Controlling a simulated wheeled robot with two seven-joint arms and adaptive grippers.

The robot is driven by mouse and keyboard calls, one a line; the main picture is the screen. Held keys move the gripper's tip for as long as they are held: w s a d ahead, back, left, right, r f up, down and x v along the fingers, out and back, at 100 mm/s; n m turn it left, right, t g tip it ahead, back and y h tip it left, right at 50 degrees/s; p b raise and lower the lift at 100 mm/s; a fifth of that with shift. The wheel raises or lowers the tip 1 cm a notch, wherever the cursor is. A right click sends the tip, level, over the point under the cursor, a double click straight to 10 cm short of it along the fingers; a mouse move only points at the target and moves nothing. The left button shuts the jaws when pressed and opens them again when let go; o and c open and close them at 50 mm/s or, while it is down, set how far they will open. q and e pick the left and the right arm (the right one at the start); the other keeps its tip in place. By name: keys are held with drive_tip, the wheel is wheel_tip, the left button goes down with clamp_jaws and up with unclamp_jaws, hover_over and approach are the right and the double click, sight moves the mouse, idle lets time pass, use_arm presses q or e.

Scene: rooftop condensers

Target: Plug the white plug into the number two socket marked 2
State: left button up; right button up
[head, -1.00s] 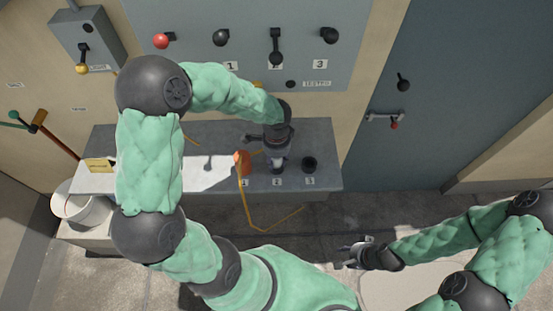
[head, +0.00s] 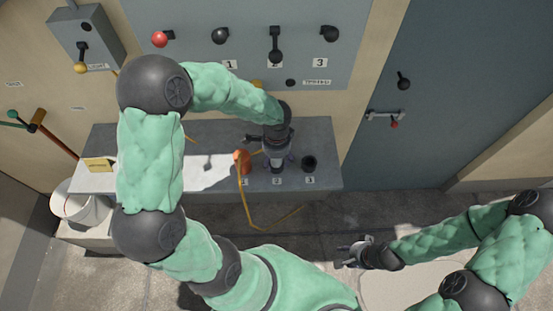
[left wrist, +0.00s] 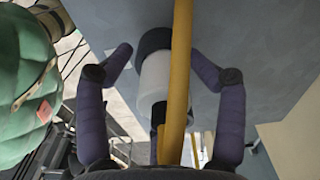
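The white plug (left wrist: 155,75) stands between the fingers of my left gripper (left wrist: 163,60) in the left wrist view, with a yellow cable (left wrist: 181,70) passing in front. Gaps show beside the plug and the fingers look spread, not gripping it. The plug's far end meets a black cylinder (left wrist: 153,41) against the grey surface, at the number two socket; the seating depth is hidden. In the head view my left gripper (head: 277,157) is over the label 2 (head: 277,181) and hides most of the plug. My right gripper (head: 348,255) is open and empty, low at the right.
An orange plug (head: 242,160) stands at the socket marked 1. The black socket marked 3 (head: 309,163) is empty, right of my left gripper. The grey bench (head: 325,140) holds the sockets. A panel with levers (head: 290,55) is behind. A white bucket (head: 76,207) stands left.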

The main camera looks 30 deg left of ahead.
use_arm(q)
drive_tip(key=shift+r, duration=3.75)
